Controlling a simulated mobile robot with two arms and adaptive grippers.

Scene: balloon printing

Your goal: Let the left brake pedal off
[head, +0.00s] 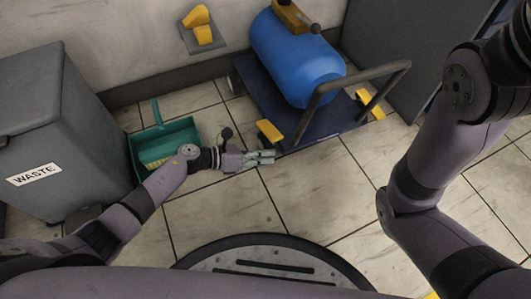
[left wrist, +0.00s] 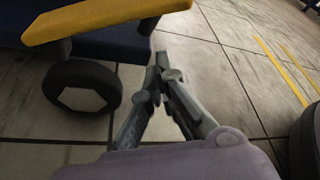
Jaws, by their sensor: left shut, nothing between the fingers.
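The left brake pedal (head: 269,132) is a yellow bar at the near left corner of the dark blue cart. In the left wrist view the yellow pedal (left wrist: 105,18) juts out above a black wheel (left wrist: 82,87). My left gripper (head: 273,157) is shut and empty, just on the near side of the pedal. In the left wrist view its fingertips (left wrist: 161,65) meet below and right of the pedal's end, with a gap between. The right brake pedal (head: 370,103) is yellow, at the cart's right side. My right gripper is out of view; only its arm shows.
The cart (head: 260,90) carries a blue tank (head: 296,58) and has a grey handle (head: 385,70). A green dustpan (head: 172,138) lies behind my left forearm, beside the waste bin (head: 50,130). The tiled floor (head: 320,195) in front of the cart is clear.

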